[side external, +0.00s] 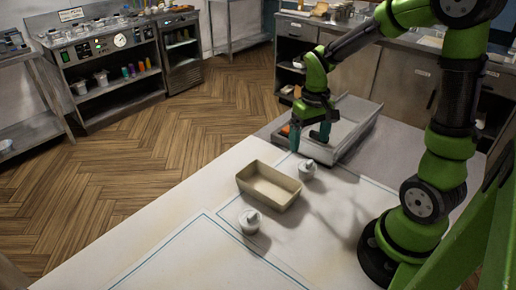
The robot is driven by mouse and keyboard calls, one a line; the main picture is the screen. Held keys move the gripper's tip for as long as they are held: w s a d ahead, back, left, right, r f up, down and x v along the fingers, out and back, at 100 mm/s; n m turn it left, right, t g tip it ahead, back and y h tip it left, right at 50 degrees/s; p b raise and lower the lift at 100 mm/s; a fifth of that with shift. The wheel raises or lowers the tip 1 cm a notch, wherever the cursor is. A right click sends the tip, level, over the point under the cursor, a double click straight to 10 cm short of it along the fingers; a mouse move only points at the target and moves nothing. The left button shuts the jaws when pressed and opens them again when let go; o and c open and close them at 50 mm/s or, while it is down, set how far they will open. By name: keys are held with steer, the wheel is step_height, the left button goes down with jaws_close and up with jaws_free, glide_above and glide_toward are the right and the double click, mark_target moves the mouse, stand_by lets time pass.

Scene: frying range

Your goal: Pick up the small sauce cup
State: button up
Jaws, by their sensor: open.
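Two small white cups with grey tops stand on the white table. One small cup (307,170) is just right of the beige box, close below my gripper. The other small cup (250,221) stands nearer the camera, below the box in the picture. I cannot tell which one is the sauce cup. My gripper (309,137) is open and points down, above and behind the farther cup, near the left end of the metal tray. Nothing shows between its fingers.
An open beige box (270,203) sits between the cups, with its inside looking empty. A long grey metal tray (362,128) lies at the table's far end, beside my gripper. Blue outlines mark the white table (165,235). Its left front is clear.

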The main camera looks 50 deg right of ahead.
mark_target(306, 166)
step_height(306, 166, down, 10)
steer(key=shift+s+f, duration=0.15)
steer(key=shift+f, duration=0.1)
steer(key=c, duration=1.1)
